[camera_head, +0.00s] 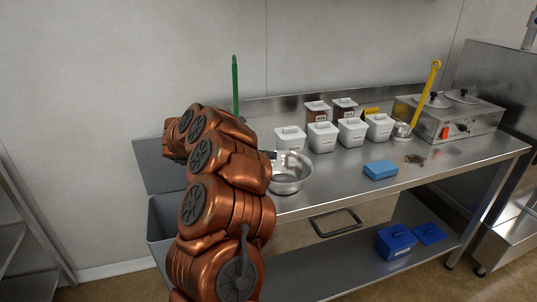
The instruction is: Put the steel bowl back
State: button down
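The steel bowl (293,184) is at the left part of the steel counter, close to its front edge. It looks upright, and its left side is hidden behind my copper-coloured arm. My gripper (276,155) shows only as a small dark part at the bowl's far left rim, mostly hidden by my arm. I cannot tell whether its fingers touch the rim, or whether they are open or shut.
White lidded containers (322,137) stand in a row behind the bowl, with brown-filled ones (317,112) further back. A blue block (380,170) lies to the right. A two-lid steel warmer (452,118) and a yellow-handled ladle (427,91) stand at the right.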

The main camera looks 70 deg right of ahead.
jog(key=shift+f, duration=0.15)
jog(key=c, duration=1.8)
grip_release()
jog(key=o, duration=0.5)
jog(key=b+v, duration=0.2)
jog(key=v, duration=1)
